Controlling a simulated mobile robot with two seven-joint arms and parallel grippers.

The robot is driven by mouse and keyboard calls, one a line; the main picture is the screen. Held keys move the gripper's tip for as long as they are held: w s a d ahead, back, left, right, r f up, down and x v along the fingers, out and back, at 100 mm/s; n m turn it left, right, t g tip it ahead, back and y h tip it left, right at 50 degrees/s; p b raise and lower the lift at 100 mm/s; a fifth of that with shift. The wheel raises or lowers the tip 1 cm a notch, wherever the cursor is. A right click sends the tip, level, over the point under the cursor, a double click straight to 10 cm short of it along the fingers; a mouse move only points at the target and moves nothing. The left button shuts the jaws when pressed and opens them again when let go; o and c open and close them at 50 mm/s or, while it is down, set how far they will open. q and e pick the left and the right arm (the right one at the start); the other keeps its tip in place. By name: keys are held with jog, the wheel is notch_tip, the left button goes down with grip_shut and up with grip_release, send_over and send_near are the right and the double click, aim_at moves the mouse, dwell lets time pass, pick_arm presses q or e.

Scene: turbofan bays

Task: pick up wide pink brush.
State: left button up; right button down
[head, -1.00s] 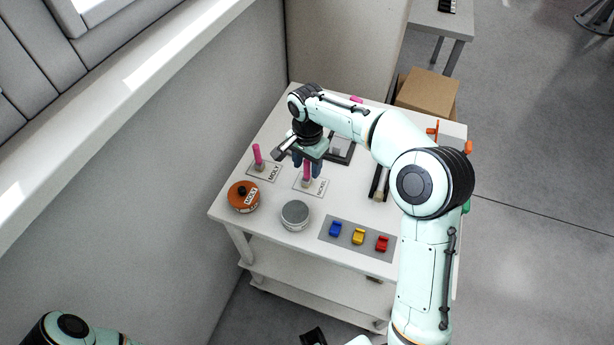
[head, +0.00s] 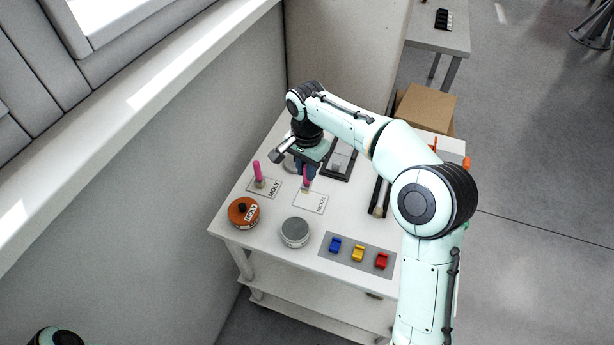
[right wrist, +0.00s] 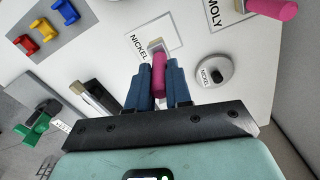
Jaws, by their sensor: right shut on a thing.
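A pink-handled brush (head: 306,183) stands at the NICKEL card (head: 309,203) on the white cart, its pale bristle end downward. My right gripper (head: 305,170) is shut on its pink handle from above. In the right wrist view the handle (right wrist: 158,73) sits between the blue fingers, with the bristle end by the NICKEL card (right wrist: 152,34). I cannot tell whether the bristles touch the card. A second pink brush (head: 257,170) stands on the MOLY card (head: 264,187), left of the gripper. Which brush is wider is unclear. My left gripper is out of view.
An orange MOLY pot (head: 243,212) and a grey tin (head: 295,232) stand near the cart's front. A mat (head: 327,250) holds blue, yellow and red clips. A NICKEL-labelled round pot (right wrist: 213,72) is close beside the gripper. A dark tray (head: 341,160) lies behind.

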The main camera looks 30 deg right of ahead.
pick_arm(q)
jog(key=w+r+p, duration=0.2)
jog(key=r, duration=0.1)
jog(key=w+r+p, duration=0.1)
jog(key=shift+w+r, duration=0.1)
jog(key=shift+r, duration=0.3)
pick_arm(e)
notch_tip(320, 180, up, 15)
pick_arm(q)
jog(key=shift+p, duration=0.3)
pick_arm(e)
jog(key=shift+f, duration=0.1)
dwell(1.1)
